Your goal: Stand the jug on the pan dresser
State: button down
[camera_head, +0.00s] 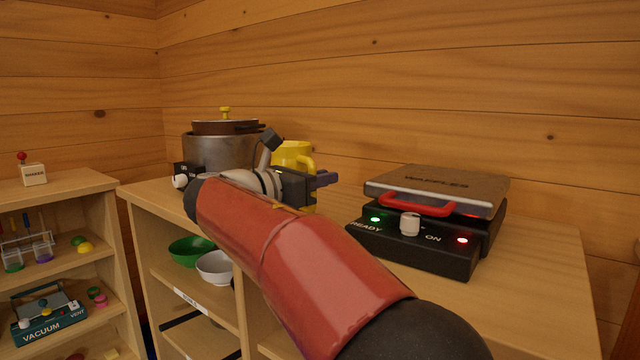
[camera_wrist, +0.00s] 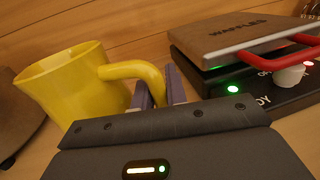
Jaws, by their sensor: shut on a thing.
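The yellow jug (camera_head: 294,155) is behind my gripper (camera_head: 325,180) in the head view, at the back of a wooden dresser (camera_head: 540,275). In the wrist view the jug (camera_wrist: 68,85) looks roughly upright, a little tilted in the picture, with its handle towards my gripper. My gripper's dark purple fingers (camera_wrist: 160,92) are shut on the jug's handle (camera_wrist: 135,71). The jug's base is hidden, so I cannot tell whether it touches the dresser top. The label on the dresser's shelf edge is too small to read.
A waffle maker (camera_head: 440,190) with a red handle stands right of the jug. A metal cooker with a lidded pan (camera_head: 215,150) stands left. Green (camera_head: 190,251) and white (camera_head: 215,267) bowls sit on the shelf below. A lower shelf unit (camera_head: 75,188) is at the left.

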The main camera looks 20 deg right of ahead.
jog(key=shift+f, duration=0.1)
jog(key=c, duration=1.8)
grip_release()
jog(key=shift+f, duration=0.15)
jog(key=o, duration=0.4)
jog(key=shift+s+a, duration=0.1)
jog(key=v, duration=1.1)
jog(key=shift+s+a, duration=0.2)
jog(key=shift+a, duration=0.15)
jog(key=shift+a, duration=0.1)
